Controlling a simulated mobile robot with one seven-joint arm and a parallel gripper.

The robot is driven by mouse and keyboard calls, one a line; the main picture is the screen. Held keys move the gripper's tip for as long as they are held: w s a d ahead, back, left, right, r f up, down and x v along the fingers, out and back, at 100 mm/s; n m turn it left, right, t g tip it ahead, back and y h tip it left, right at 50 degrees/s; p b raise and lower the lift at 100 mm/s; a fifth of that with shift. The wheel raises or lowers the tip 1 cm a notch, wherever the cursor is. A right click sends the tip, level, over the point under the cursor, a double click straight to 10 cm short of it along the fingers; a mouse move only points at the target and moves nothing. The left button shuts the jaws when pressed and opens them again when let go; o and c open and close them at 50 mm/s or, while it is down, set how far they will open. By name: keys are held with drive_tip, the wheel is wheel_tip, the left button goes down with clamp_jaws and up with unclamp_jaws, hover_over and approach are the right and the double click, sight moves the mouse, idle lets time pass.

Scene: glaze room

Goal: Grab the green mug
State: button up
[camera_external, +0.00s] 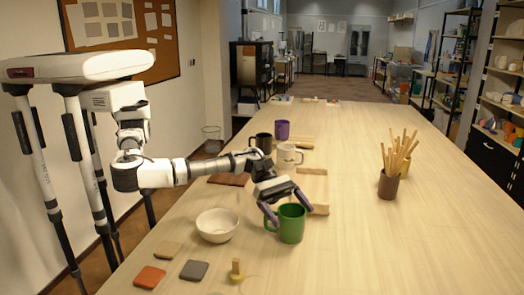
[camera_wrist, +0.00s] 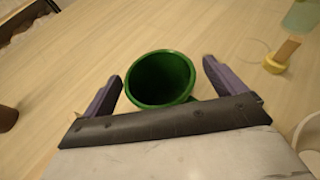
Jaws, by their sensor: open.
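The green mug (camera_external: 291,224) stands upright on the wooden table, in front of my gripper in the external view. In the wrist view the green mug (camera_wrist: 160,79) shows its open, empty-looking mouth between my two purple fingers. My gripper (camera_wrist: 165,80) is open, with one finger on each side of the mug and a visible gap on both sides. In the external view my gripper (camera_external: 287,211) is low over the table, with its fingers at the mug's rim height. I cannot tell whether either finger touches the mug.
A cream bowl (camera_external: 217,225) stands close to the left of the mug. A white mug (camera_external: 288,157), a black mug (camera_external: 263,143) and a purple mug (camera_external: 282,130) stand behind. A small wooden tool (camera_external: 237,270) is in front. The table's right side is mostly clear around a brown brush pot (camera_external: 388,186).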

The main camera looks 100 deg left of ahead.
drive_tip(key=shift+x, duration=1.1)
drive_tip(key=c, duration=1.2)
drive_tip(key=shift+c, duration=0.3)
drive_tip(key=shift+r, duration=0.15)
